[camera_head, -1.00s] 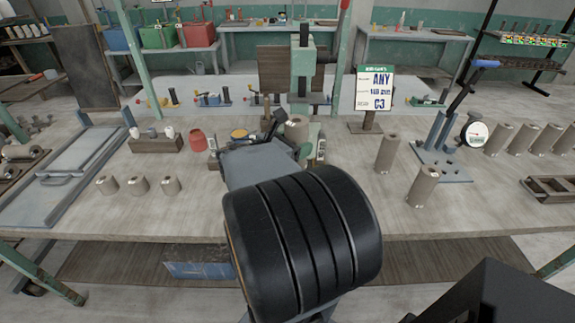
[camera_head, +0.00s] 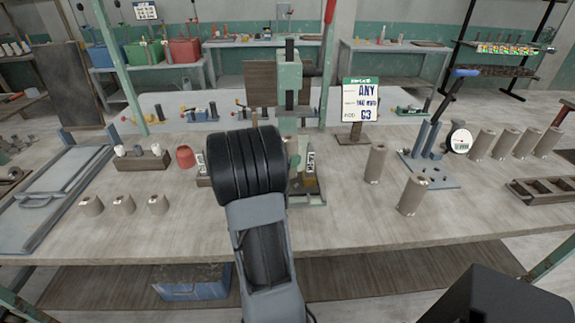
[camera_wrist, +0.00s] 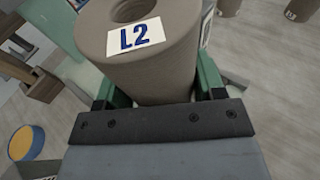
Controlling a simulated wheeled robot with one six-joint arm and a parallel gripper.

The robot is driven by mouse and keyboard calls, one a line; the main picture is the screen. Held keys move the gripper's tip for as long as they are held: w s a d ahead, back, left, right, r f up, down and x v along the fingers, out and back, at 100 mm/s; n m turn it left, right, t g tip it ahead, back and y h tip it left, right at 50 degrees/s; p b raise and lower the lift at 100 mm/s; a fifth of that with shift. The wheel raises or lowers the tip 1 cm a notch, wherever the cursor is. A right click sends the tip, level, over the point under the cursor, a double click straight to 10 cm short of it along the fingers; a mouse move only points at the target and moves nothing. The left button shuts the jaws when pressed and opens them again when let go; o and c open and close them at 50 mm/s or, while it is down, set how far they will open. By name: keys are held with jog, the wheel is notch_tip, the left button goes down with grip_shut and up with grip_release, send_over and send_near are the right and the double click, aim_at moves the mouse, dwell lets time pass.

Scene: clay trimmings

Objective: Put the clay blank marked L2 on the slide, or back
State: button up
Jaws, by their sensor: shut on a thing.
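The clay blank marked L2 (camera_wrist: 155,60) is a grey-brown hollow cylinder with a blue-on-white label in the wrist view. My gripper (camera_wrist: 160,88) is shut on it, with one green finger on each side. In the head view my dark arm hides the gripper and the blank. The green upright machine (camera_head: 290,85) stands at the middle of the bench just beyond my arm, and part of its base (camera_head: 308,190) shows right of the arm. I cannot tell which part is the slide, or whether the blank touches anything beneath it.
Two tall blanks (camera_head: 412,195) stand right of the machine. A sign (camera_head: 360,100) stands behind them. The front middle of the bench (camera_head: 330,225) is clear.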

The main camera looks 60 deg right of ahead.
jog(key=shift+w+d+f, duration=0.1)
jog(key=shift+d+f, duration=0.05)
jog(key=shift+f, duration=0.45)
jog(key=shift+w+d+f, duration=0.1)
jog(key=shift+f, duration=1.1)
jog(key=shift+f, duration=0.15)
jog(key=o, duration=1.4)
